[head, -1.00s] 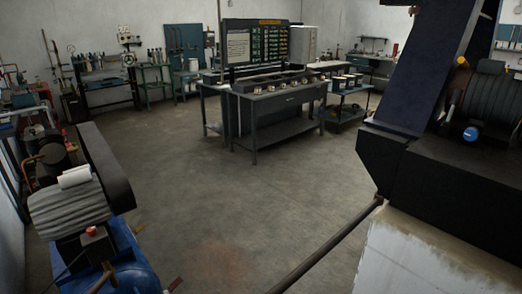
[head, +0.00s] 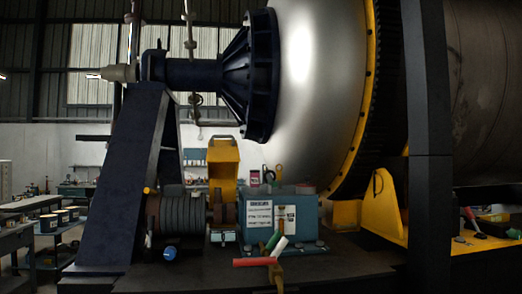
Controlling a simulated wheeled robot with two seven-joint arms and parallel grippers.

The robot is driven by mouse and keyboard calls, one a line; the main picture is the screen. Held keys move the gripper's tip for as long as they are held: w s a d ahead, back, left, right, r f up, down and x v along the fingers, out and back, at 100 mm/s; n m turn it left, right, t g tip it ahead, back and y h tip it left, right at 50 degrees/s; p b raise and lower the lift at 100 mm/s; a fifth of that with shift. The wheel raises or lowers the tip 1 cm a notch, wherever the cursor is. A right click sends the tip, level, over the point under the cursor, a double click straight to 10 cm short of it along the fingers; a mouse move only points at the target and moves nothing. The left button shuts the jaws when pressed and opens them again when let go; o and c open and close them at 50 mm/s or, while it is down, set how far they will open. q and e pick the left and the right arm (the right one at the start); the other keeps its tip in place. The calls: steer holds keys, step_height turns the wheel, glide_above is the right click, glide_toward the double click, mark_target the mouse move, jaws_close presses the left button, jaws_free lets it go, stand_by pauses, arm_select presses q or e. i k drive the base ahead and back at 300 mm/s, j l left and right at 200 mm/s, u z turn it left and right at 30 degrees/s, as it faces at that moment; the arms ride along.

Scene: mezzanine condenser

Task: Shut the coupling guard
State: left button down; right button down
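The coupling guard (head: 223,160) is a yellow cover standing raised and upright in the middle of the head view. Below it is the shaft coupling (head: 222,208), brownish and uncovered. It sits between the dark ribbed motor (head: 180,217) on the left and the blue-green gearbox (head: 310,211) on the right. The guard's hinge is too small to make out. Neither of my grippers shows in this view.
A dark plinth (head: 150,284) carries the drive. A red-handled tool (head: 256,262) and a blue-ended item (head: 169,253) are at its front. A sloping dark support (head: 120,180) stands left, a large steel drum (head: 318,90) behind. Benches (head: 40,228) stand far left.

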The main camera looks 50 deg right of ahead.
mark_target(223, 159)
steer(key=z, duration=1.75)
